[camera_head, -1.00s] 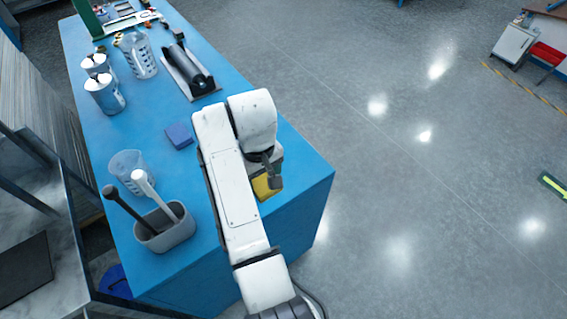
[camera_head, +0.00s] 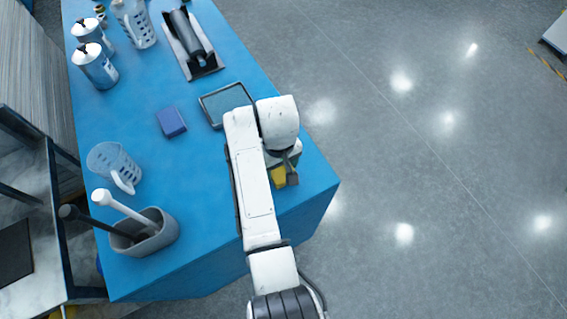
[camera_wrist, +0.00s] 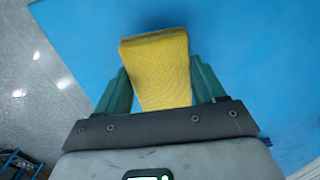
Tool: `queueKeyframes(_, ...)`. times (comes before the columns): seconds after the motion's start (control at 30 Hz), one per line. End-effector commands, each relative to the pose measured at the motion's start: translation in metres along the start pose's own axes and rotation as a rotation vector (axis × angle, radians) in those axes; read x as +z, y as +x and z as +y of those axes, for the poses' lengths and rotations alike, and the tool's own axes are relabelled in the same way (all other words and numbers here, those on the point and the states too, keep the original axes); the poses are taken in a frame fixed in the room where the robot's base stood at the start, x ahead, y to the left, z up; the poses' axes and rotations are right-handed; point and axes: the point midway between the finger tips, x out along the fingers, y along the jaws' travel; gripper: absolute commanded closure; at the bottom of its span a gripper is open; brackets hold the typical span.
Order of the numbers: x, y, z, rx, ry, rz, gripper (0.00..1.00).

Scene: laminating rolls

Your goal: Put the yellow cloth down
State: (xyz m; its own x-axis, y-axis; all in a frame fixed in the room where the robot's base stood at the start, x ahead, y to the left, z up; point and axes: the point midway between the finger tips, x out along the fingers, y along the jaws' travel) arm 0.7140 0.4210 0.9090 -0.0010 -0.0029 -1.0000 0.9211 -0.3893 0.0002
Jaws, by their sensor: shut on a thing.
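The yellow cloth (camera_wrist: 160,75) is a folded pad held between the green fingers of my gripper (camera_wrist: 160,88) in the wrist view. My gripper is shut on it. Blue table top (camera_wrist: 240,60) shows behind the cloth; I cannot tell whether the cloth touches it. In the head view, a small part of the yellow cloth (camera_head: 278,177) shows under my gripper (camera_head: 284,172), near the right edge of the blue table (camera_head: 205,225). My arm hides the rest of it.
A dark-rimmed tray (camera_head: 228,100) lies just beyond my arm. A blue block (camera_head: 171,121), a clear jug (camera_head: 113,165), a grey bin with two handled tools (camera_head: 160,236), a roller on a plate (camera_head: 192,45) and two cans (camera_head: 96,66) stand leftward. Table around the blue block is clear.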

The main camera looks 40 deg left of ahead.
Motion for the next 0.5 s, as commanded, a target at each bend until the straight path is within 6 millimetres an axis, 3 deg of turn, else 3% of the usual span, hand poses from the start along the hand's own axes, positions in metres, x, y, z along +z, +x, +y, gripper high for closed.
queueKeyframes(0.03, -0.001, 0.014, -0.004, -0.001, -0.003, -0.001, 0.64)
queueKeyframes(0.17, -0.002, 0.027, -0.011, -0.001, -0.006, 0.001, 0.64)
queueKeyframes(0.5, -0.002, 0.027, -0.013, -0.001, -0.007, 0.0, 0.64)
